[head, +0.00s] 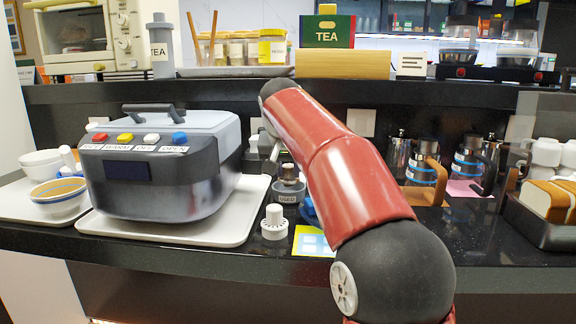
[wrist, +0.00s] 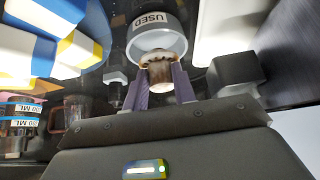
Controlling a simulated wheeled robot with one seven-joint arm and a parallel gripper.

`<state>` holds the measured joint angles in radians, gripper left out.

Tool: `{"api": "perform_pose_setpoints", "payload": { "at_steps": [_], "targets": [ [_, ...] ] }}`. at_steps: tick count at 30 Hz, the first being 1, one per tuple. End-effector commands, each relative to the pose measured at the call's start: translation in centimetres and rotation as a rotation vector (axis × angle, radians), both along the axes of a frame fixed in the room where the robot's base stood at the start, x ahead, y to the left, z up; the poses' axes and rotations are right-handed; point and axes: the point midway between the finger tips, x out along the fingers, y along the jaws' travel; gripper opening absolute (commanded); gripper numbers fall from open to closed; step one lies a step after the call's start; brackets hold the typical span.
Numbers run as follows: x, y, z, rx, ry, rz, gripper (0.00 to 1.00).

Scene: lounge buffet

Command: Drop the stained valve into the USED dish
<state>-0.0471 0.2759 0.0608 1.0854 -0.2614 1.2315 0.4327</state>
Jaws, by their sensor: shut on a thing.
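The stained valve (wrist: 158,82) is pale with a brownish ring at its far end, and sits between the two fingers of my gripper (wrist: 161,84) in the wrist view. The gripper is shut on it. The grey USED dish (wrist: 173,44) is just beyond the fingertips, and the valve overlaps its near edge in the picture. I cannot tell whether the valve is inside the rim or above it. In the head view, the USED dish (head: 288,198) stands on the counter left of my red arm.
A white knobbed piece (head: 274,222) stands in front of the dish, near a yellow and blue card (head: 312,241). A rice cooker (head: 165,165) on a white tray (head: 225,232) is to the left. Glass pots (head: 421,165) and a bread tray (head: 540,226) are to the right.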

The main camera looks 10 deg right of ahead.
Motion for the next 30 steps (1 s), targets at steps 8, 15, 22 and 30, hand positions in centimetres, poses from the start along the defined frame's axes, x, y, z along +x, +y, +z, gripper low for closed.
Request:
{"api": "perform_pose_setpoints", "payload": {
  "at_steps": [8,15,22,30],
  "targets": [
    [0.0,0.0,-1.6,0.001,-0.002,0.0,0.0],
    [0.0,0.0,-1.5,0.0,-0.001,-0.001,0.0],
    [0.0,0.0,-1.8,0.0,-0.001,0.0,0.0],
    [0.0,0.0,-2.5,0.001,0.0,-0.001,0.0]
  ]
}}
